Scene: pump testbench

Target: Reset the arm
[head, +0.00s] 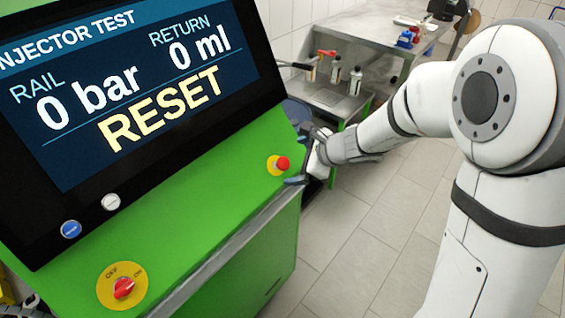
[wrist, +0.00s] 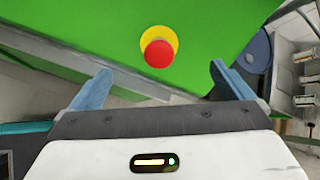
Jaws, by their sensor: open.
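My white arm reaches in from the right in the head view. My gripper (head: 296,155) is at the right edge of the green test bench (head: 235,262), close to the red emergency button (head: 283,163) on its yellow disc. In the wrist view my gripper (wrist: 160,82) is open and empty, its two blue-grey fingers spread wide. The red button (wrist: 159,54) shows between and beyond the fingertips, apart from them. The screen (head: 150,80) reads "INJECTOR TEST", rail 0 bar, return 0 ml and "RESET".
A blue button (head: 71,229) and a white button (head: 111,202) sit below the screen. A red rotary switch (head: 123,288) is on a yellow plate. A metal table (head: 345,103) with bottles stands behind. The tiled floor (head: 365,235) is clear between bench and arm.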

